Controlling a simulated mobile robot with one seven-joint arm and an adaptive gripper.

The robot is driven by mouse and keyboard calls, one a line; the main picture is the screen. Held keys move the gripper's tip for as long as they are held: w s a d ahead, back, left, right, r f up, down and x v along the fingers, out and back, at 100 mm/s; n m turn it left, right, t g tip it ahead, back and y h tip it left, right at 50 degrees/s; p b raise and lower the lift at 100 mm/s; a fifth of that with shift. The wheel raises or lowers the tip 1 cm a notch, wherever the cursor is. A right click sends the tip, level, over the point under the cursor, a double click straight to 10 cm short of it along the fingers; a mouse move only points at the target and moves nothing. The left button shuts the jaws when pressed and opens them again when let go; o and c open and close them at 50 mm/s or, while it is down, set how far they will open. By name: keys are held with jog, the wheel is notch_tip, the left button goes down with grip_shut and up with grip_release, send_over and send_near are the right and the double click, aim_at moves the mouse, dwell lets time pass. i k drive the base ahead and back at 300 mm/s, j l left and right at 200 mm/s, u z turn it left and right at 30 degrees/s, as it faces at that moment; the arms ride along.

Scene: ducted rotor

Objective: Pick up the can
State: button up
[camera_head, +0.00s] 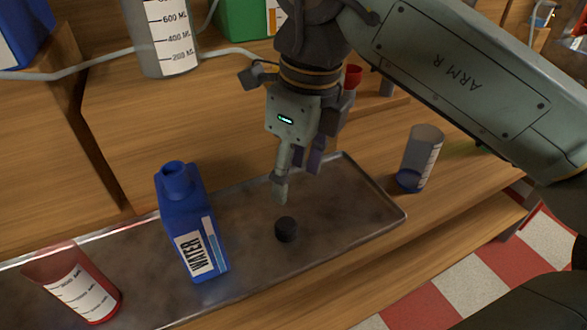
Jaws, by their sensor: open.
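A blue can (202,235) labelled WATER stands upright on the metal tray (360,205), its neck at the top open. My gripper (298,178) points down over the tray, to the right of the can and apart from it. Its fingers are spread and nothing shows between them. A small black cylinder (286,229), perhaps a cap, sits on the tray just below my gripper in the picture. A green can (240,18) stands at the back, partly cut off by the top edge.
A red-tinted beaker (75,285) is on the tray at the left. A clear beaker with a blue bottom (418,160) stands right of the tray. A large measuring cylinder (165,38) and a pale tube (85,68) are at the back. The tray's right part is mostly clear.

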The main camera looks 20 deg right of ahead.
aim_at(188, 218)
jog(key=k, duration=1)
